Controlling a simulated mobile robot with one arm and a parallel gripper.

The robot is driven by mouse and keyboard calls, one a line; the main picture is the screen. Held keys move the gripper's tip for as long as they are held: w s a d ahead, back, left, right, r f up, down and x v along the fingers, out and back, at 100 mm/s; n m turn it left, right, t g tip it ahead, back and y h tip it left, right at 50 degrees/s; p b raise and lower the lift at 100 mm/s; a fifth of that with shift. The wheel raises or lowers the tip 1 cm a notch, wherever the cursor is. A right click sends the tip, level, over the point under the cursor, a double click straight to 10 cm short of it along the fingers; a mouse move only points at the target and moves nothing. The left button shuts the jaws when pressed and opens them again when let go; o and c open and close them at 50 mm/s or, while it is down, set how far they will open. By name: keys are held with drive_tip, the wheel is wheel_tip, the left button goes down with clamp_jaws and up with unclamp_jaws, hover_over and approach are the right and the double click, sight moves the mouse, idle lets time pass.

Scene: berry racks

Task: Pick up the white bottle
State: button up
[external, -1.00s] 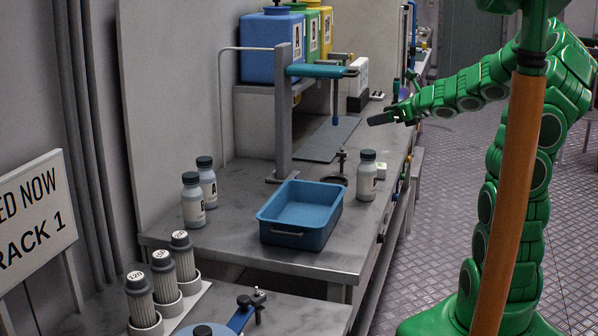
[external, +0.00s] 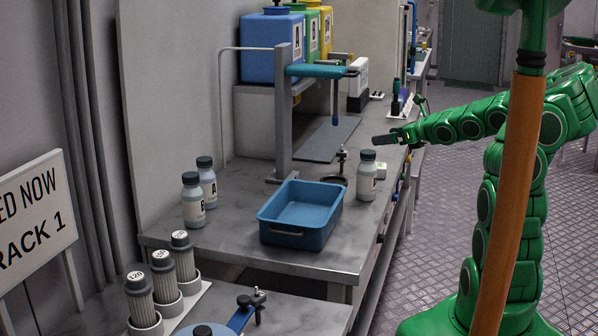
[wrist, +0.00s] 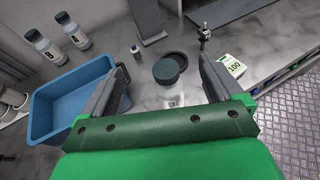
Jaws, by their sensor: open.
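A white bottle (external: 367,181) with a dark cap stands upright on the bench to the right of the blue tray.
The blue tray (external: 268,228) is close to the bottle's left. A dark round dish (external: 334,180), a small stand (external: 342,158) and a white box labelled 100 (wrist: 231,68) are nearby. The press post (external: 284,120) rises behind. The bench edge is at the right.

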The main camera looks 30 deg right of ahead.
drive_tip(key=shift+f, duration=1.2)
approach(375, 169)
drive_tip(key=shift+a+x, duration=0.2)
drive_tip(key=shift+x, duration=6.15)
drive_tip(key=shift+d+f, duration=0.1)
drive_tip(key=shift+f, duration=0.05)
drive_tip(key=shift+c, duration=0.2)
drive_tip(key=c, duration=1.2)
drive_tip(key=shift+c, duration=0.2)
drive_tip(key=shift+r, duration=5)
